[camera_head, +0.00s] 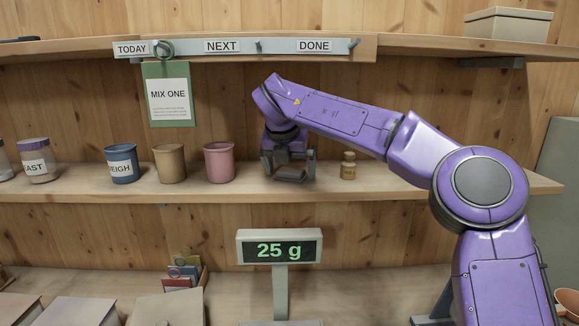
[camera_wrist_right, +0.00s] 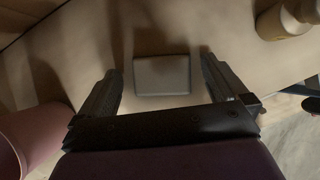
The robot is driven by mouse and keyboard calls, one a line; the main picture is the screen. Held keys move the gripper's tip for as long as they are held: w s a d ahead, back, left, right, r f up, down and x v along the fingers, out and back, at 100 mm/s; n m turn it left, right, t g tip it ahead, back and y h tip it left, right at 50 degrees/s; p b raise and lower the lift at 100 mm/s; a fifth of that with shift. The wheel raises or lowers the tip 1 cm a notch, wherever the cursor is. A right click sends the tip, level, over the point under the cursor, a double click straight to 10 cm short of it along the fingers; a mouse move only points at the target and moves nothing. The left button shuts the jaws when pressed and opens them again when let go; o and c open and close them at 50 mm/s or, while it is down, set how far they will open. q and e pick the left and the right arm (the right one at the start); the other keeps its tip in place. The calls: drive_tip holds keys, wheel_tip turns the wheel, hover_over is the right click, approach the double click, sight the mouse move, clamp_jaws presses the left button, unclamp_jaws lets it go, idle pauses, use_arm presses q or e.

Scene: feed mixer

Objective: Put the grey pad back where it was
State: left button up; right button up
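The grey pad (camera_wrist_right: 162,75) is a small flat grey block. In the wrist view it lies between and just beyond the two fingers of my right gripper, with a gap on each side. In the head view the pad (camera_head: 289,177) shows at shelf height beneath the right gripper (camera_head: 289,163), which points down over the middle shelf. The fingers are apart and hold nothing. Whether the pad lies flat on the shelf is hard to tell in the dim wrist view. My left gripper is not in view.
On the middle shelf (camera_head: 400,187), a pink cup (camera_head: 219,163) stands left of the gripper and a small yellowish bottle (camera_head: 348,166) right of it. Tan (camera_head: 170,165) and blue (camera_head: 121,164) cups stand farther left. A scale display (camera_head: 279,249) reads 25 g below.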

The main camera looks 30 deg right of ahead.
sight(289, 175)
drive_tip(key=shift+r, duration=0.3)
drive_tip(key=shift+s+a+b, duration=1.05)
drive_tip(key=shift+a+b, duration=0.05)
drive_tip(key=shift+b, duration=0.15)
drive_tip(key=s+a+b, duration=0.3)
drive_tip(key=s+a, duration=0.3)
drive_tip(key=a, duration=0.1)
drive_tip(key=shift+s+r, duration=0.2)
drive_tip(key=shift+r, duration=0.25)
